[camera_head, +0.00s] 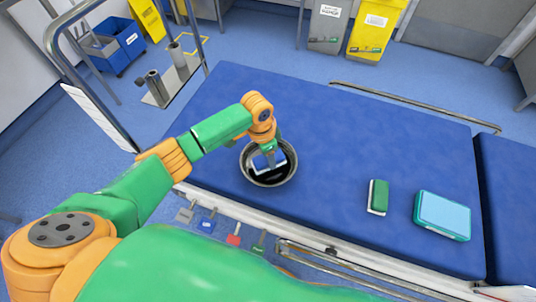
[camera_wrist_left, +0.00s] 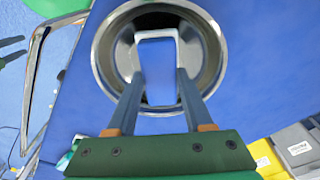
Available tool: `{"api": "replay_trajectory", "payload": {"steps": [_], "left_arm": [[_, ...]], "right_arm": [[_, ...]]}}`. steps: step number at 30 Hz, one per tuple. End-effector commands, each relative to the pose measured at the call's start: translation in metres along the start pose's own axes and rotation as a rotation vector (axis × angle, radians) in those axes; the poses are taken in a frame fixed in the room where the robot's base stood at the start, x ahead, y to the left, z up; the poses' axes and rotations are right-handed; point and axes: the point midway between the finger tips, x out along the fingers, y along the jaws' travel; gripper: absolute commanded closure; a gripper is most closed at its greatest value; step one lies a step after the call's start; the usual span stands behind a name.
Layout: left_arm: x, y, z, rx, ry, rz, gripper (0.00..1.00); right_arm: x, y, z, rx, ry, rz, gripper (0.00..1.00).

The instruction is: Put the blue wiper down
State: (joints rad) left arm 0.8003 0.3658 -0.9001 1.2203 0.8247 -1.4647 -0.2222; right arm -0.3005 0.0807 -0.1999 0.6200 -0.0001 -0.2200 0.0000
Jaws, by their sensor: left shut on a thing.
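The blue wiper (camera_wrist_left: 158,72), a blue block with a white edge, is between the fingers of my left gripper (camera_wrist_left: 158,78). In the head view the wiper (camera_head: 281,166) shows partly inside a round metal bowl (camera_head: 291,176) on the blue operating table (camera_head: 330,130). The bowl also shows in the left wrist view (camera_wrist_left: 103,55), with its rim around the wiper. My left gripper (camera_head: 271,160) is shut on the wiper and points down into the bowl. I cannot tell whether the wiper touches the bowl's bottom. My right gripper is not in view.
A green and white wiper (camera_head: 378,196) and a light blue box (camera_head: 442,214) lie on the table to the right. The table between them and the bowl is clear. A metal side rail (camera_head: 410,102) runs along the far edge. Yellow and grey bins (camera_head: 372,30) stand behind.

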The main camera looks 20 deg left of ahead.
Motion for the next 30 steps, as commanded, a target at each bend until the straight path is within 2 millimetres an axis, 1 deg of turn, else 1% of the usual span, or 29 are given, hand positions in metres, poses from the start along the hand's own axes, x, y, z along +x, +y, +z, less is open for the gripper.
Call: {"api": "replay_trajectory", "payload": {"steps": [4,5,6,8,9,26,28,30], "left_arm": [[-0.002,0.000,0.000,0.000,0.000,0.000,1.00],[-0.002,0.000,0.000,0.000,0.000,0.000,0.43],[-0.002,0.000,0.000,0.000,0.000,0.000,0.32],[-0.002,0.000,0.000,0.000,0.000,0.000,0.16],[-0.002,0.000,0.000,0.000,0.000,0.000,0.14],[-0.001,0.000,0.000,0.000,0.000,0.000,0.14],[-0.004,0.000,0.000,0.000,0.000,0.000,0.14],[-0.011,0.000,-0.001,0.000,0.000,0.000,0.14]], "right_arm": [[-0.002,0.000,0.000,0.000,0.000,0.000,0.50],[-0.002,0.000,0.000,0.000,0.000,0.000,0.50],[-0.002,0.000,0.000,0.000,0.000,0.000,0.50],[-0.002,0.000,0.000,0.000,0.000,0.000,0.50],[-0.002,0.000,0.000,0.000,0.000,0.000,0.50],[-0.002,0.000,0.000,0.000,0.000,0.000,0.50],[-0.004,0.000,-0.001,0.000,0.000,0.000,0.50],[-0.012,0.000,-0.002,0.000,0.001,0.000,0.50]]}}
